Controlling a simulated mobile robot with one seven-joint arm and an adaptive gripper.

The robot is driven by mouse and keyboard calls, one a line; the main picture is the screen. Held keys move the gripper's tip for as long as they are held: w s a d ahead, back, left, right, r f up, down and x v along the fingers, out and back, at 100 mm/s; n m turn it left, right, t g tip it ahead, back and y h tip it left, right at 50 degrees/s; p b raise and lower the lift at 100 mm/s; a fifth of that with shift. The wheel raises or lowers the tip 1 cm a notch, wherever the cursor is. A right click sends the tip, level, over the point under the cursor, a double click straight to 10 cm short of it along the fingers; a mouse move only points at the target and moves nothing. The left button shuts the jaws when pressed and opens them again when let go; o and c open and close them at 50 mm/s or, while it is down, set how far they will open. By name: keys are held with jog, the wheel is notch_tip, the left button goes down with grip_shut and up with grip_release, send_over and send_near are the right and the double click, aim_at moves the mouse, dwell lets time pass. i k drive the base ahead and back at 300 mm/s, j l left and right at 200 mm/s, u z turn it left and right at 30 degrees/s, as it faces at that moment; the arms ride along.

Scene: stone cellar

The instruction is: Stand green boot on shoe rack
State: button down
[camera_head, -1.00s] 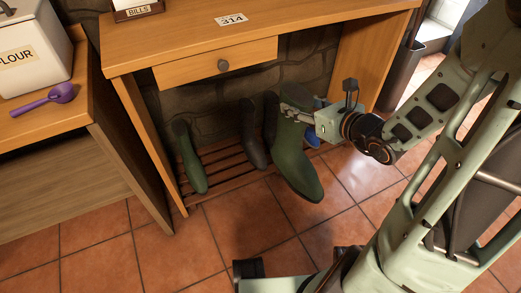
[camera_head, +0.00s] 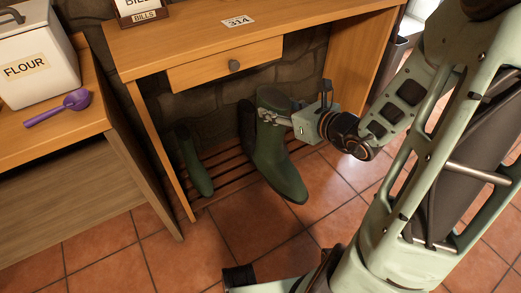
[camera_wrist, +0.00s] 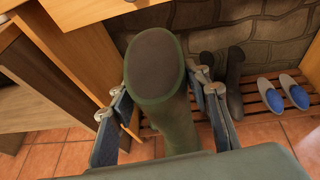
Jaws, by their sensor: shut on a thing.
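My gripper (camera_head: 272,117) is shut on the upper shaft of a green boot (camera_head: 270,160). The boot is upright, toe pointing toward the lower right, in front of part of the slatted shoe rack (camera_head: 225,167). I cannot tell whether its sole touches anything. In the wrist view the boot (camera_wrist: 180,125) stands between the two fingers (camera_wrist: 160,92), its dark top facing the camera. Another green boot (camera_head: 195,163) stands on the rack's left end, leaning slightly. The rack also shows in the wrist view (camera_wrist: 262,102).
Dark boots (camera_wrist: 234,82) stand on the rack, mostly hidden by the held boot in the head view. Blue-and-grey slippers (camera_wrist: 283,92) lie to their right. The wooden desk (camera_head: 345,60) overhangs the rack, with a drawer (camera_head: 215,66) and side panels. Bare slats show between the green boots.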

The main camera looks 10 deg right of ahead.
aim_at(223, 168)
jog(key=j, duration=0.5)
jog(key=i+j, duration=0.6)
jog(key=i, duration=0.25)
